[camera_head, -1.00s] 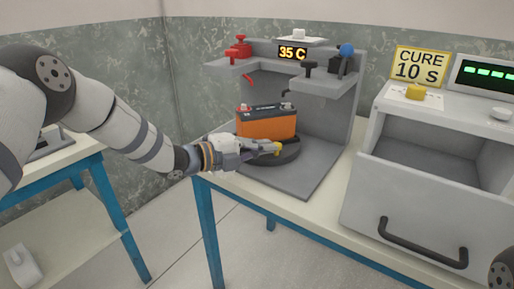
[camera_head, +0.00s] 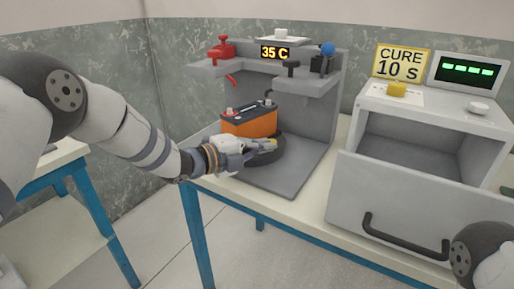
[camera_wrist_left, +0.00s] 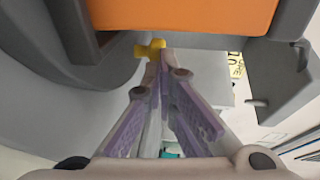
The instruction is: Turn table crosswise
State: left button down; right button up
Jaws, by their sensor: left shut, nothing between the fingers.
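The turntable (camera_head: 268,158) is a dark round disc on the grey base of a fixture, with a yellow tab (camera_head: 271,143) at its rim. An orange battery (camera_head: 250,124) with a dark top stands upright on it, set at a slant. My left gripper (camera_head: 265,148) is shut and empty at the front of the disc, its fingertips at the tab. In the left wrist view, the closed fingertips (camera_wrist_left: 153,62) are right at the yellow tab (camera_wrist_left: 149,48), with the battery's orange side (camera_wrist_left: 200,14) above; whether they touch cannot be told. My right gripper is out of view.
The fixture's grey back wall carries a red clamp (camera_head: 219,50), a 35 C display (camera_head: 274,52) and a blue-knobbed part (camera_head: 327,49). On the right stands a grey box with an open front drawer (camera_head: 390,185) and a CURE 10 S sign (camera_head: 401,62). A second table (camera_head: 60,165) is at left.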

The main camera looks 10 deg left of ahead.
pick_arm(q)
jog(key=shift+w+d, duration=0.4)
jog(key=shift+d, duration=0.2)
jog(key=shift+w+d, duration=0.15)
jog(key=shift+d, duration=0.05)
dwell(0.5)
